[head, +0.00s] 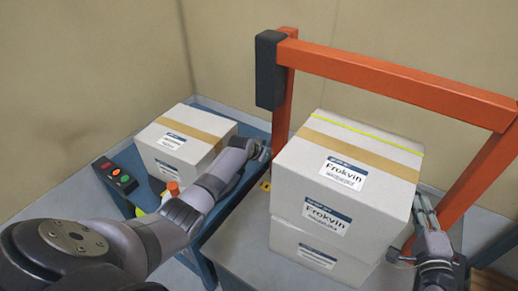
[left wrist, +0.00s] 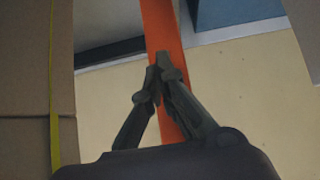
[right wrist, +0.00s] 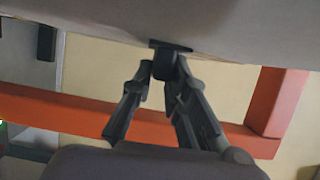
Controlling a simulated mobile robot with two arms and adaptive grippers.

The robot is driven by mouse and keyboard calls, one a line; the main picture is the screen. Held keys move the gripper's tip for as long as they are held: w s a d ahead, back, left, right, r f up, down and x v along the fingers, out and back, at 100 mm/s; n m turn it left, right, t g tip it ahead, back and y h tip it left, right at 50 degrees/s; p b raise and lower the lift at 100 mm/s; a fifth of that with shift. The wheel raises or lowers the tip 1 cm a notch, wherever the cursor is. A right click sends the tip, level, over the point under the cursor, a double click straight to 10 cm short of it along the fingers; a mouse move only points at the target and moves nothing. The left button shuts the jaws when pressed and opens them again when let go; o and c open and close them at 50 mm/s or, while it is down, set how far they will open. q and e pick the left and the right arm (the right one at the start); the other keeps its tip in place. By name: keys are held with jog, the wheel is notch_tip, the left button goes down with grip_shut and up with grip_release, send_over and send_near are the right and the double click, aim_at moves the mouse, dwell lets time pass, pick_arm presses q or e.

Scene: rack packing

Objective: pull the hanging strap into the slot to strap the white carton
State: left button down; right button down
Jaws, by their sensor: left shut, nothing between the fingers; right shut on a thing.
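The white carton (head: 350,158) sits on top of another carton under an orange arch. A yellow strap (head: 370,134) lies across its top, and a yellow line runs along a carton face in the left wrist view (left wrist: 55,95). My right gripper (head: 424,200) is at the carton's right side. In the right wrist view its fingers (right wrist: 165,75) are shut on a small dark piece (right wrist: 171,47) beside a pale surface; I cannot tell if this is the strap's end. My left gripper (head: 265,150) is shut and empty left of the carton, before the orange post (left wrist: 163,25).
The orange arch (head: 400,82) has a black box (head: 269,70) on its left post. Another carton (head: 183,142) stands on a blue table at the left, near a button box (head: 115,175). An orange-capped bottle (head: 171,188) is partly hidden by my left arm. The grey table (head: 235,240) has bare surface front left.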

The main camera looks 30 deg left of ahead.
pick_arm(q)
jog(key=v, duration=1)
jog(key=shift+r, duration=0.25)
dwell(1.0)
pick_arm(e)
jog(key=c, duration=1.5)
grip_release()
